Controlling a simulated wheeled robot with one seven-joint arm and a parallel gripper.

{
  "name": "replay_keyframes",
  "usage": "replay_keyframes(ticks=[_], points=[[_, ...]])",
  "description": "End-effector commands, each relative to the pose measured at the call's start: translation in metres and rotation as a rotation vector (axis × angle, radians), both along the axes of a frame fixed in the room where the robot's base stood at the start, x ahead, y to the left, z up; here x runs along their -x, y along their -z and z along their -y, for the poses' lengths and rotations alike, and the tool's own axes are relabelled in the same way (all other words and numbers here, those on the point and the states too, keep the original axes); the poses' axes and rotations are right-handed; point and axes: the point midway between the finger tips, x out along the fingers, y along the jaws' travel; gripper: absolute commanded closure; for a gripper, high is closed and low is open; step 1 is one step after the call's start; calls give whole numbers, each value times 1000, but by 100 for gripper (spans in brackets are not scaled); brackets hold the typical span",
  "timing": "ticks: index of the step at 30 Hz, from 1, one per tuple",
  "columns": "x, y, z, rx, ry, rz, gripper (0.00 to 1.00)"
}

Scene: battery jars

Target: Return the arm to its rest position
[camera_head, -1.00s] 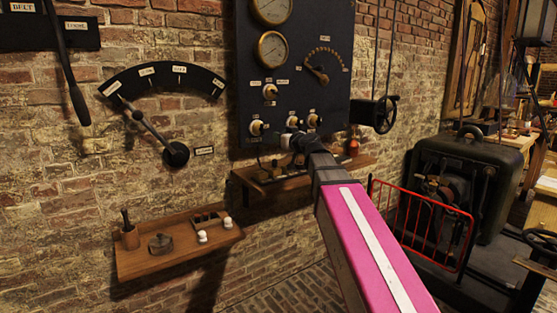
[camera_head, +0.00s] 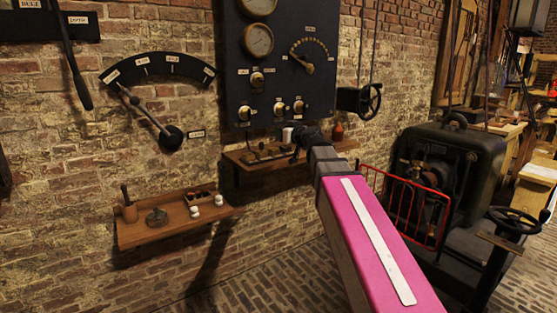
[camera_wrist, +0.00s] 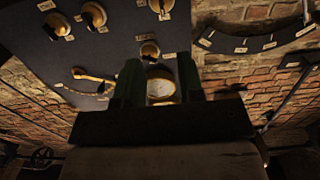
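My gripper (camera_head: 303,140) is at the end of my pink arm, in front of the right wall shelf (camera_head: 235,157) and just below the dark control panel (camera_head: 280,60) in the head view. In the wrist view its two dark green fingers (camera_wrist: 160,80) stand apart. Only a round brass-rimmed gauge (camera_wrist: 161,84) on the panel behind shows between them. Nothing is held. The panel's knobs and dials look upside down in the wrist view. My arm hides part of the right shelf.
A left shelf (camera_head: 150,238) holds small items, including two white knobs or jars (camera_head: 207,206). A lever quadrant (camera_head: 172,137) is on the brick wall. A red guard rail (camera_head: 405,205) and dark machine (camera_head: 455,165) stand at right. A handwheel (camera_head: 515,220) is nearer.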

Motion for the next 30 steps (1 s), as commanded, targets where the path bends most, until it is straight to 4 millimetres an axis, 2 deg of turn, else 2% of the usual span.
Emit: replay_keyframes(ticks=[8, 14, 17, 23, 24, 30], points=[[6, 49, 5, 35, -14, -110, 65], [16, 103, 14, 73, -20, -241, 65], [26, 141, 21, 100, -18, -338, 65], [62, 243, 47, 176, 20, -621, 65], [71, 263, 53, 193, 33, -681, 65], [125, 354, 90, 276, 138, -979, 65]])
